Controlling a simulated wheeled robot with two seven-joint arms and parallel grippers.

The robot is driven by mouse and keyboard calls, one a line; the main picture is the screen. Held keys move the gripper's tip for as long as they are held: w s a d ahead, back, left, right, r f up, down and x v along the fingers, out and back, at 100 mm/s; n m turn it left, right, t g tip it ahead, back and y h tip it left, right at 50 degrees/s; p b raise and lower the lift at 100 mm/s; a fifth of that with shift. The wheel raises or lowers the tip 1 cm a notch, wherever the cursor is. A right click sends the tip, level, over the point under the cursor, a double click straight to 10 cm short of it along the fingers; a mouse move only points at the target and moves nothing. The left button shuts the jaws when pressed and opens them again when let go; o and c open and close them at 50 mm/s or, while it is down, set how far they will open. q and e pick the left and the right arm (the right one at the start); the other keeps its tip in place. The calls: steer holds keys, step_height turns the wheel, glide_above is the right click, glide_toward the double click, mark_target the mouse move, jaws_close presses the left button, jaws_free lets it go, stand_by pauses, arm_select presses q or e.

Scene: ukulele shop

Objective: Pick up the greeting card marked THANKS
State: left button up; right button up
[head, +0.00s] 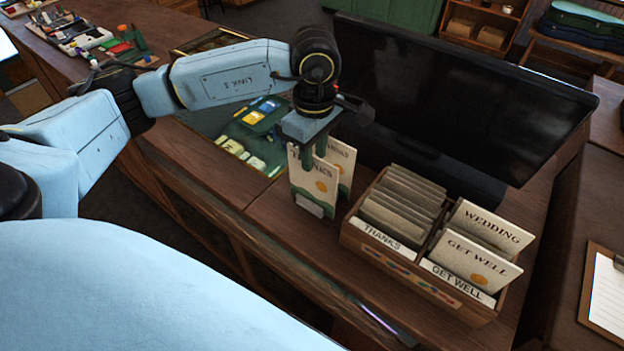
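A cream card (313,186) stands upright on the wooden counter, left of the card box. Its printed word is partly covered and ends in "NKS"; an orange mark is below. A second cream card (344,158) stands just behind it. My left gripper (312,155) points down over the front card, its green fingers at the top edge. The fingers look close together, but whether they press on the card is not clear. A small grey block (310,207) is at the card's foot. My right gripper is not in view.
A wooden box (378,253) right of the cards holds cards behind THANKS and GET WELL labels. A large dark screen (455,95) stands behind it. A clipboard (604,295) lies at right. Small colourful items (258,115) are on the left.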

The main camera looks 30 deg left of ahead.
mark_target(312, 173)
arm_select(q)
steer(key=f, duration=0.1)
steer(key=f+p, duration=0.1)
steer(key=f, duration=0.3)
steer(key=shift+s+f, duration=0.1)
steer(key=shift+s, duration=0.3)
jaws_close()
